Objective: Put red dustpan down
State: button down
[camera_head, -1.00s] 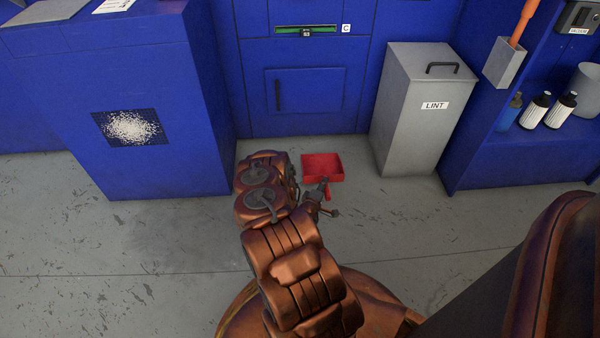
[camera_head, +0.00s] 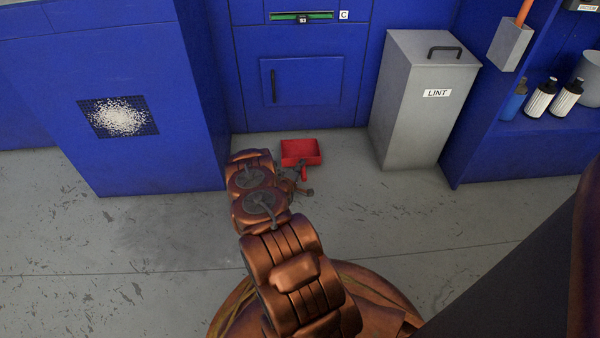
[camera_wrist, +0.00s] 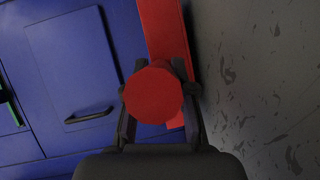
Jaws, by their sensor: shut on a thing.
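The red dustpan (camera_head: 301,152) is a shallow red pan in front of the blue machine, left of the lint bin. Its handle points toward me, and my gripper (camera_head: 302,180) is at that handle. In the wrist view my gripper (camera_wrist: 158,92) is shut on the handle, whose round red end faces the camera. The pan (camera_wrist: 163,30) shows behind it as a red strip. I cannot tell whether the pan touches the floor (camera_head: 345,200) or is a little above it.
A grey bin marked LINT (camera_head: 420,110) stands right of the dustpan. A blue cabinet (camera_head: 150,150) with a lint-covered screen (camera_head: 118,117) stands to the left. A blue shelf with bottles (camera_head: 540,98) is at the right. The floor right of my gripper is clear.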

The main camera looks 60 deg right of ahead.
jog(key=shift+f, duration=0.8)
jog(key=c, duration=1)
grip_release()
